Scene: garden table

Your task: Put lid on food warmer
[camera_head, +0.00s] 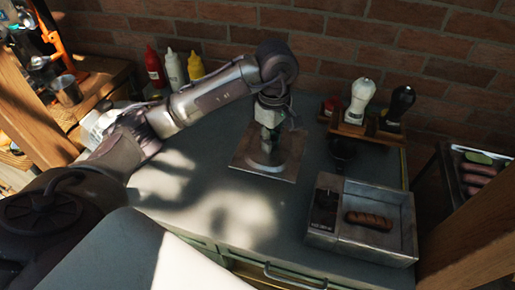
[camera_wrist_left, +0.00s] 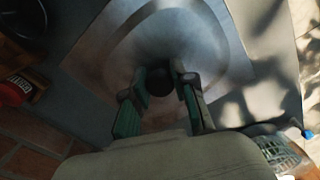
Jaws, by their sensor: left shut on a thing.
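The lid (camera_head: 242,158) is a square, grey-brown metal plate with a round raised middle, over the middle of the table. My left gripper (camera_head: 267,130) points down on it. In the left wrist view the fingers (camera_wrist_left: 160,88) are shut on the dark knob at the centre of the lid (camera_wrist_left: 215,50). I cannot tell whether the lid touches the table. The food warmer (camera_head: 328,236) is an open metal box to the right and nearer. A sausage (camera_head: 368,221) lies in it, with a dark round item in its left compartment. My right gripper is not in view.
Red, white and yellow bottles (camera_head: 174,68) stand at the back left by the brick wall. A tray of sausages (camera_head: 478,180) is at the far right. The table left of the lid is clear.

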